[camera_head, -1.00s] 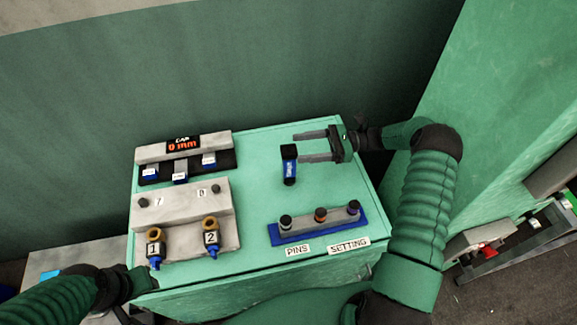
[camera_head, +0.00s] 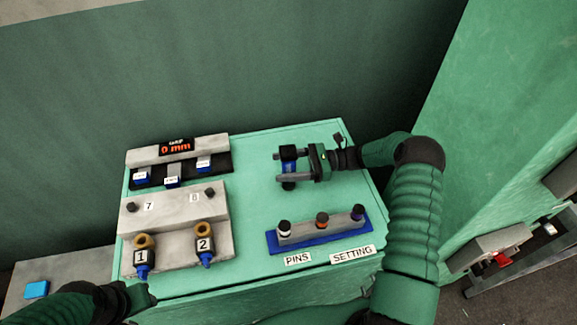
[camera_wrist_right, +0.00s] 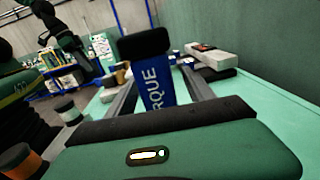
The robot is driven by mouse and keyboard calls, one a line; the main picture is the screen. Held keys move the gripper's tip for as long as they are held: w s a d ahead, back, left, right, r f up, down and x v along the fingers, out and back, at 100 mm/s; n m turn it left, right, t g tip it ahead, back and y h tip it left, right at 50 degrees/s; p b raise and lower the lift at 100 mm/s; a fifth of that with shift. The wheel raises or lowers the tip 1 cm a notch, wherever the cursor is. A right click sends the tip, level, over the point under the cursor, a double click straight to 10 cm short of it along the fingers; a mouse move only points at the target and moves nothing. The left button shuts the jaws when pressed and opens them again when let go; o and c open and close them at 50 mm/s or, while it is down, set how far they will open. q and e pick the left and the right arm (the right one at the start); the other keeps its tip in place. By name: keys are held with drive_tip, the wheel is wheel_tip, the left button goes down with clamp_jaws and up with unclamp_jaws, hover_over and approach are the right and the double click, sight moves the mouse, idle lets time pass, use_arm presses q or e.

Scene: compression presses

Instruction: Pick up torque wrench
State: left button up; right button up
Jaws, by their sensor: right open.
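The torque wrench (camera_head: 289,167) is a short upright tool with a blue body and a black top, on the green bench top. In the right wrist view the torque wrench (camera_wrist_right: 156,82) shows the letters "RQUE" on its blue side. My right gripper (camera_head: 282,167) is open, with one finger on each side of the wrench. Whether the fingers touch it I cannot tell. In the right wrist view the wrench stands between the two fingers. My left gripper (camera_head: 137,298) is at the lower left by the bench's front edge; its fingers do not show clearly.
A blue-based pin rack (camera_head: 321,231) with several pins stands in front of the right gripper. A grey block (camera_head: 176,222) marked with numbers and a "0 mm" display unit (camera_head: 177,150) stand at the left. Bench top (camera_head: 254,195) between them is clear.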

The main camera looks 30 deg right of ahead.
drive_tip(key=shift+x, duration=1)
drive_tip(key=shift+d, duration=0.1)
drive_tip(key=c, duration=1.3)
clamp_jaws()
drive_tip(key=shift+r, duration=0.15)
